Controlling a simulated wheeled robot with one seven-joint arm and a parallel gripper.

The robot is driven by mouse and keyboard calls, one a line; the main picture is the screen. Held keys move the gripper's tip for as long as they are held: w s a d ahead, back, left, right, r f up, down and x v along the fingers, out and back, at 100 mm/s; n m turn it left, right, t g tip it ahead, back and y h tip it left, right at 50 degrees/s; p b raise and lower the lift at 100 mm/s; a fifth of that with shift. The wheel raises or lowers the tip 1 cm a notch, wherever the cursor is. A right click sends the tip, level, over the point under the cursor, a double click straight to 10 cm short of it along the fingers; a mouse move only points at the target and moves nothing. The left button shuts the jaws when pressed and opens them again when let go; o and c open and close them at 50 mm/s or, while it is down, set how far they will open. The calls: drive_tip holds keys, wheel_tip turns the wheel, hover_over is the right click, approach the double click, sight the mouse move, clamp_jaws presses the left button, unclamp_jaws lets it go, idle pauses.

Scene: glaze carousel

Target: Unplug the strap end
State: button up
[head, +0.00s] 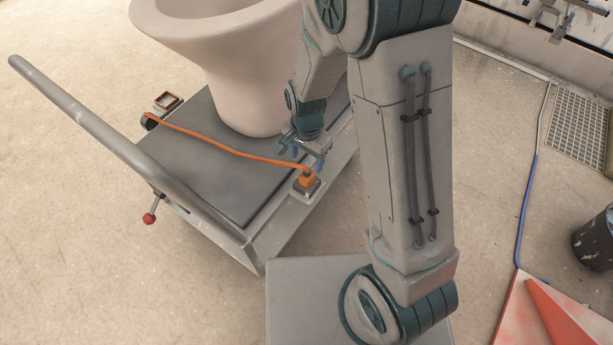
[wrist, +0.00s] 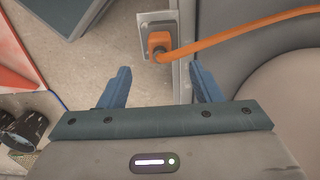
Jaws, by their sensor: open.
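The orange strap (head: 218,147) runs across the dark deck of a cart, and its orange end (head: 305,179) sits in a grey socket (head: 312,190) on the cart's side edge. In the wrist view the strap end (wrist: 158,42) is seated in the socket plate (wrist: 149,20), with the strap (wrist: 240,34) leading off to the right. My gripper (head: 309,160) is just above and behind the strap end in the head view. In the wrist view my gripper (wrist: 162,82) is open and empty, its blue fingers apart, with the strap end beyond the fingertips.
A large pale vessel (head: 225,60) stands on the cart deck (head: 190,145) close to my gripper. A grey handle bar (head: 120,145) crosses the cart's near end. A second, empty brown-framed socket (head: 167,101) is at the far left edge. A dark bucket (head: 594,240) stands at right.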

sight(307, 170)
wheel_tip(307, 170, down, 9)
drive_tip(key=b, duration=0.7)
drive_tip(key=shift+c, duration=0.4)
idle(0.7)
clamp_jaws()
drive_tip(key=shift+r+p, duration=2.7)
drive_tip(key=shift+r, duration=0.35)
